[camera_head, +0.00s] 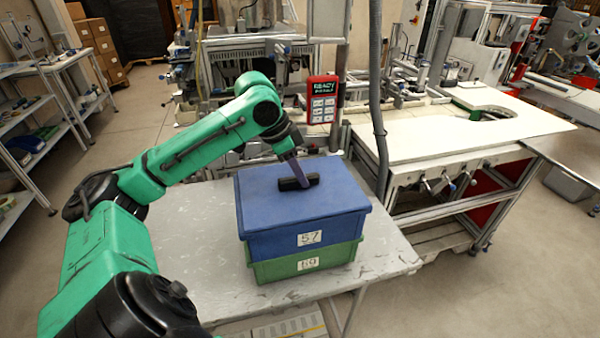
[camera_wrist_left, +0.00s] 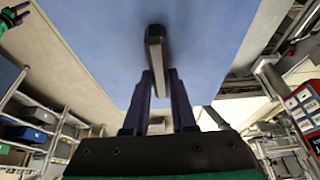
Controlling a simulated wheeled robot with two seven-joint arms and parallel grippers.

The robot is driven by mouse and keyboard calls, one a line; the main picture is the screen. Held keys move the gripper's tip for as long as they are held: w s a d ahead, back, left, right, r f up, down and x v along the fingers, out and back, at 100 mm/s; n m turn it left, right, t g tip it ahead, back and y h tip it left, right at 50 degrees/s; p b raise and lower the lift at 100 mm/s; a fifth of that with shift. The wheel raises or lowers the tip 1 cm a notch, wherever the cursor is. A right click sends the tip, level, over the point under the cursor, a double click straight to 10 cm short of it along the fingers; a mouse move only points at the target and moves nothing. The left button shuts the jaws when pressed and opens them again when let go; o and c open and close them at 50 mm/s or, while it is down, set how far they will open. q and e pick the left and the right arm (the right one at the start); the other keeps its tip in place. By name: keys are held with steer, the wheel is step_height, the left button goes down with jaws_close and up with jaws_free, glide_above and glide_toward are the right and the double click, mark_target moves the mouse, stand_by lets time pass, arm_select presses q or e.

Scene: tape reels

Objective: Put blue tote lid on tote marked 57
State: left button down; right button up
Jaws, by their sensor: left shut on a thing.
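The blue tote lid (camera_head: 262,205) has a dark bar handle (camera_head: 298,183) on its top and lies flat over the blue tote marked 57 (camera_head: 308,239). I see no gap between lid and tote. My left gripper (camera_head: 296,174) comes down from above and is shut on the lid's handle. In the left wrist view the handle (camera_wrist_left: 155,48) sits between my left gripper's purple fingers (camera_wrist_left: 159,85), with the blue lid (camera_wrist_left: 205,45) behind. My right gripper (camera_wrist_left: 15,14) shows small at the top left of that view, its fingers apart.
The blue tote stands on a green tote marked 69 (camera_head: 306,264), on a worn grey table (camera_head: 205,235). Bare table lies left of the stack. A post with a red sign (camera_head: 322,98) stands behind. A white-topped workbench (camera_head: 440,138) is to the right.

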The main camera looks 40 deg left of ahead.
mark_target(291, 176)
arm_select(q)
steer(key=c, duration=0.7)
jaws_free()
steer(key=shift+w+a, duration=0.1)
steer(key=shift+o, duration=0.2)
arm_select(e)
steer(key=shift+s+d, duration=0.1)
steer(key=shift+d, duration=0.1)
steer(key=shift+d, duration=0.1)
arm_select(q)
steer(key=v, duration=0.5)
steer(key=shift+r, duration=0.25)
steer(key=p+v, duration=0.2)
steer(key=v, duration=0.7)
arm_select(e)
step_height(291, 176, up, 2)
steer(key=shift+d, duration=0.1)
